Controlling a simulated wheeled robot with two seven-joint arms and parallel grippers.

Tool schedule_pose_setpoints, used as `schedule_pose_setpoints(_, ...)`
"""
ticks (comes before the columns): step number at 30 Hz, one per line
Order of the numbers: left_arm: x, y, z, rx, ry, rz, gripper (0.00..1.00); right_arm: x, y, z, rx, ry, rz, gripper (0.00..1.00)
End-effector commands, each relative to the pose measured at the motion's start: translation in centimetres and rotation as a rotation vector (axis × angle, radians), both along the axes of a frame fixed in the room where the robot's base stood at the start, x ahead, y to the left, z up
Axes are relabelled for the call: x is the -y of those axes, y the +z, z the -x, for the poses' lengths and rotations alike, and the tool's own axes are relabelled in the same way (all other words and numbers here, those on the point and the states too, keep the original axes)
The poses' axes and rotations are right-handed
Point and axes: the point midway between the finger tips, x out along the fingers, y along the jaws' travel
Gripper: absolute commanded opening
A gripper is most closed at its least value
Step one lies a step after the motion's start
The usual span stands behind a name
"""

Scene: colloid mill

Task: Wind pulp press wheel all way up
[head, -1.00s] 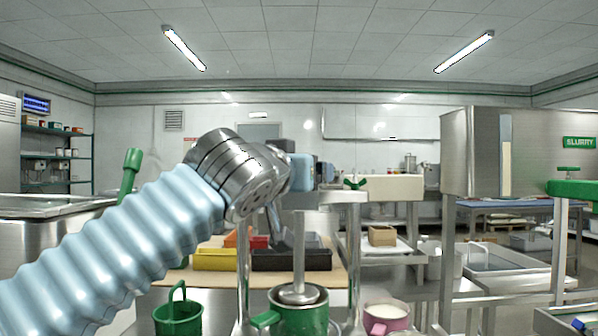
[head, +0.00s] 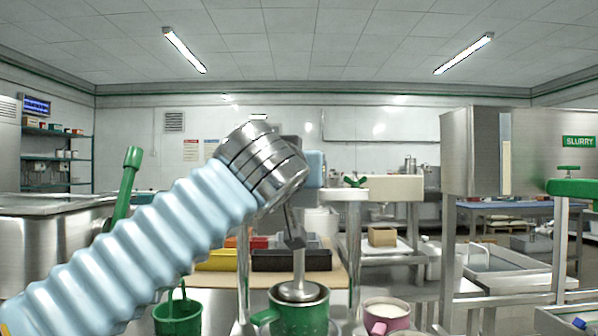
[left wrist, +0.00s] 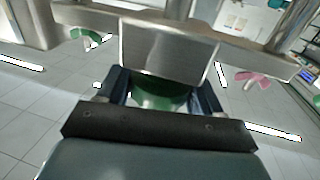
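The pulp press stands in front of me in the head view, with steel posts (head: 243,275) and a plunger plate (head: 299,291) low in the mouth of a green pot (head: 312,318). Its wheel is not clearly visible there; my left wrist covers the top of the press. My left gripper (left wrist: 155,92) is at that height, its fingers hidden in the head view. In the left wrist view the dark fingers stand apart on either side of a dark green part (left wrist: 160,98), probably the wheel. I cannot tell whether they touch it. My right gripper is not in view.
A pink cup (head: 388,312) stands right of the pot, a green bucket (head: 178,318) left of it. Yellow (head: 215,261) and black (head: 290,261) bins lie behind. A green valve (head: 356,181) is beside a cream tank (head: 395,188). A steel slurry tank (head: 475,150) stands right.

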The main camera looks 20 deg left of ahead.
Motion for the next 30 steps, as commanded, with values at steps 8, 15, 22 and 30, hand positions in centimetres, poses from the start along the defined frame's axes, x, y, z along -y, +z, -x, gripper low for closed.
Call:
schedule_pose_setpoints(8, 0.0, 0.3, 0.7, 0.008, -0.002, 0.002, 0.87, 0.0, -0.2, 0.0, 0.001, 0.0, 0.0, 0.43)
schedule_pose_setpoints(15, 0.6, 0.0, 5.6, 0.006, -0.008, 0.0, 0.87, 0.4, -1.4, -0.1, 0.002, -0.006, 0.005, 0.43)
schedule_pose_setpoints(22, 1.0, 0.0, 10.8, 0.003, -0.005, 0.0, 0.87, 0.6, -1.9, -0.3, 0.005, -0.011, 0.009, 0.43)
schedule_pose_setpoints(30, 1.2, 0.0, 13.7, 0.0, -0.001, 0.0, 0.87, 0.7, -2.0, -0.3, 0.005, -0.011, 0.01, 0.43)
